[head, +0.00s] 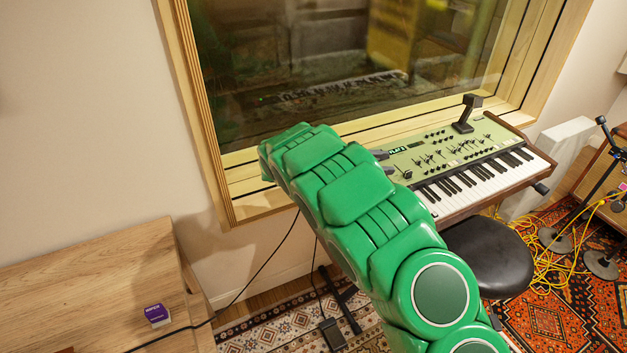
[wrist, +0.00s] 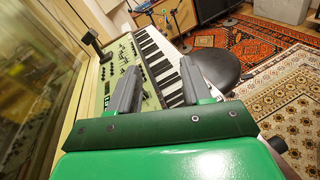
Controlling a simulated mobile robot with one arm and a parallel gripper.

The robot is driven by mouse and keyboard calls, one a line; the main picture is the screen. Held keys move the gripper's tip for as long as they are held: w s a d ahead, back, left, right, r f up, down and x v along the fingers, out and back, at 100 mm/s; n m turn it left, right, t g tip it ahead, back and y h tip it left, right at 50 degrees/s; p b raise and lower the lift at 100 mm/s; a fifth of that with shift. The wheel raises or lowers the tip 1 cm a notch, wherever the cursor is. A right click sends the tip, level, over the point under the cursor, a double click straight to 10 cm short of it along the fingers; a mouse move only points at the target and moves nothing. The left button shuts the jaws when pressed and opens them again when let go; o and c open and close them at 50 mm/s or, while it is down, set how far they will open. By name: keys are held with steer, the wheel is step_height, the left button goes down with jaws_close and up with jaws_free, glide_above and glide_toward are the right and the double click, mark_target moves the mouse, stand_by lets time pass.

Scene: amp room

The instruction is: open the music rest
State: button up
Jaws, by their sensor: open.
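A green synthesizer keyboard (head: 440,160) stands below the window, and its panel and keys also show in the wrist view (wrist: 122,55). A black upright piece with a bent top (head: 466,114) stands at the back of its panel; I take it for the music rest. It also shows in the wrist view (wrist: 91,40), at the far end of the panel. My gripper (wrist: 158,68) is open and empty, its two grey fingers pointing along the keyboard from its near end. The black piece is well beyond the fingertips. In the head view my green arm hides most of the gripper.
A wooden window frame (head: 232,205) runs close behind the keyboard. A round black stool (head: 488,257) stands in front of it. Yellow cables and stands are at the right. A wooden table (head: 95,285) with a purple box (head: 156,314) is at the left.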

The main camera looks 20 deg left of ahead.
steer(key=s+a+f+n+t+y, duration=0.1)
steer(key=a+f+n+t+y, duration=0.15)
steer(key=a+f, duration=0.45)
steer(key=s+a+f+n+t+y, duration=0.1)
steer(key=s+a+f+n+t, duration=0.15)
steer(key=a, duration=0.75)
steer(key=a+f+n+t+y, duration=0.1)
steer(key=a+f+n+t, duration=0.15)
steer(key=a+f, duration=0.45)
steer(key=shift+n+g, duration=0.25)
steer(key=shift+n, duration=0.1)
steer(key=shift+w+d+r, duration=0.3)
steer(key=shift+w+d, duration=0.15)
steer(key=shift+w, duration=0.55)
steer(key=shift+w+d+r, duration=0.25)
steer(key=shift+w+d, duration=0.15)
steer(key=shift+w, duration=0.65)
steer(key=shift+w+d+r, duration=0.3)
steer(key=shift+w+d, duration=0.15)
steer(key=shift+w, duration=0.55)
jaws_close()
